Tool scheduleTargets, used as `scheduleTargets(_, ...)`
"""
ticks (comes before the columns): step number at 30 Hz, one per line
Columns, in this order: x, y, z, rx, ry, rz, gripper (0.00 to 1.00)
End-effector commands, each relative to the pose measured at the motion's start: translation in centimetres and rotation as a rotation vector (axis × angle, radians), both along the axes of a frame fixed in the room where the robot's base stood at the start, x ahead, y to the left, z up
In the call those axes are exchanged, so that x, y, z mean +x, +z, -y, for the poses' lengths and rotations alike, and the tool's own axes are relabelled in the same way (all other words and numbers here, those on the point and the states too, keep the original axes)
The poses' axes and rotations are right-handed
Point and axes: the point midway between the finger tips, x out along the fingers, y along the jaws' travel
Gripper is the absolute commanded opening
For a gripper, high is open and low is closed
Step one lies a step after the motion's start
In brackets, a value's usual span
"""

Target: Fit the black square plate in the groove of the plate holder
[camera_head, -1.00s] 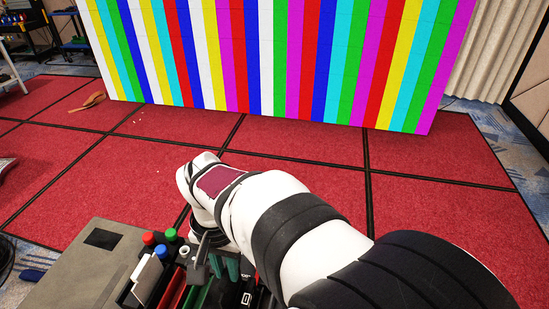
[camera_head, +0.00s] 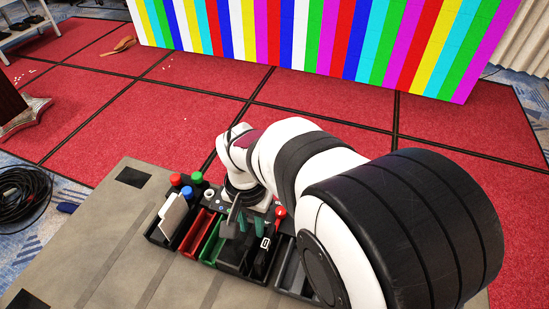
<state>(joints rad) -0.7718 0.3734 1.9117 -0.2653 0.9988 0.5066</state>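A flat black square (camera_head: 131,177) lies on the grey top at its far left, and a second dark square (camera_head: 28,300) shows at the lower left edge. I cannot tell whether either is the task's plate or a marking. I cannot make out the grooved plate holder. My gripper (camera_head: 233,222) points down over the organizer bins at the middle of the top. Its fingers are small and partly lost against the dark bins, so whether they are open or hold anything is unclear.
The grey top (camera_head: 125,240) is clear to the left. Organizer bins (camera_head: 205,230) hold a white card (camera_head: 172,216) and tools. Red, green and blue knobs (camera_head: 187,191) stand behind. A red screwdriver handle (camera_head: 280,213) stands upright right of my gripper. A coiled black cable (camera_head: 22,195) lies on the floor.

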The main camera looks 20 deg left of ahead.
Motion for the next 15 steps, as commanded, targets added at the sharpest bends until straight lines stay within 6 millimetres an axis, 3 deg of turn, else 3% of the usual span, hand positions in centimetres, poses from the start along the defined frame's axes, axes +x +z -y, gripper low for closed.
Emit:
scheduleTargets(3, 0.0, 0.0, 0.0, 0.0, 0.0, 0.0, 0.49)
scheduleTargets(11, 0.0, 0.2, 0.0, 0.0, 0.0, 0.001, 0.49)
scheduleTargets(15, 0.1, 2.5, -0.1, 0.003, 0.0, 0.004, 0.49)
